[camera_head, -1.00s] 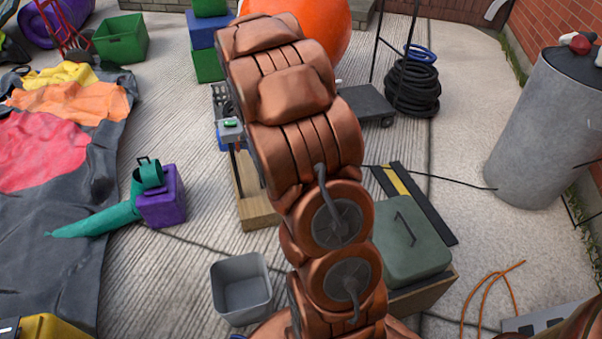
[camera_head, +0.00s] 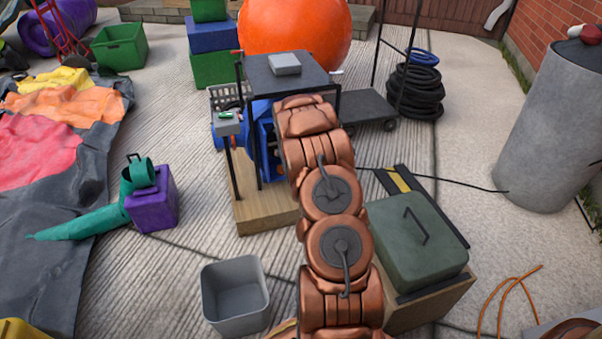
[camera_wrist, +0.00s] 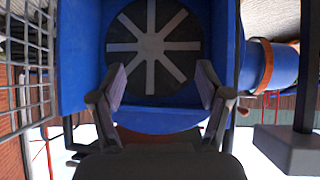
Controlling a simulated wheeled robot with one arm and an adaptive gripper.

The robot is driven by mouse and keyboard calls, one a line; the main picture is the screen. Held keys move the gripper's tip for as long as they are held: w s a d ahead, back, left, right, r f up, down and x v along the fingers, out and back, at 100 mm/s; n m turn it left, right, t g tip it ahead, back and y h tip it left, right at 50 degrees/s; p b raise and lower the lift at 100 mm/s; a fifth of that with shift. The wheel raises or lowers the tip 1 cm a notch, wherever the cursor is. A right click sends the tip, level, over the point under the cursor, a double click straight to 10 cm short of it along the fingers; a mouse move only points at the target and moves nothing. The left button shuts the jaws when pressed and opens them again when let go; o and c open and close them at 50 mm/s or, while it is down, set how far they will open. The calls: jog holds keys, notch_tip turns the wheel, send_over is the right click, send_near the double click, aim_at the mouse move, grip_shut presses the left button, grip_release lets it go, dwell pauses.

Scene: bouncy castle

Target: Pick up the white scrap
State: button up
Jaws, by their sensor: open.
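No white scrap can be made out for certain. A small white piece (camera_head: 337,72) shows at the right edge of the dark stand top in the head view, too small to identify. My gripper (camera_wrist: 162,82) is open and empty in the wrist view, its two fingers apart in front of a blue blower housing (camera_wrist: 80,60). Between and beyond the fingers is a round dark intake (camera_wrist: 122,58) with pale grey spokes. The blower (camera_head: 264,145) also shows in the head view, under the stand top. My arm hides the gripper there.
The dark stand top (camera_head: 262,78) carries a grey box (camera_head: 285,64); its thin posts flank the blower. A wire grille (camera_wrist: 28,100) is close at left in the wrist view. A green case (camera_head: 405,235), grey bin (camera_head: 222,312) and purple box (camera_head: 152,212) stand nearby.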

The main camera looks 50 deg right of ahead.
jog(key=shift+m+t+h, duration=0.5)
jog(key=shift+t+h, duration=0.1)
jog(key=shift+t, duration=0.1)
jog(key=shift+w+d+f+b, duration=0.4)
jog(key=shift+d+f+b, duration=1)
jog(key=shift+f, duration=1.15)
jog(key=shift+w+d+f+b, duration=0.35)
jog(key=shift+d+f+b, duration=0.7)
jog(key=shift+d+f, duration=1.05)
jog(key=shift+w+d+f+b, duration=0.4)
jog(key=shift+d+f+b, duration=0.75)
jog(key=shift+f, duration=1.8)
jog(key=shift+b+x, duration=0.5)
jog(key=shift+x, duration=0.55)
jog(key=shift+w+r, duration=0.1)
jog(key=shift+r, duration=0.05)
jog(key=c, duration=0.6)
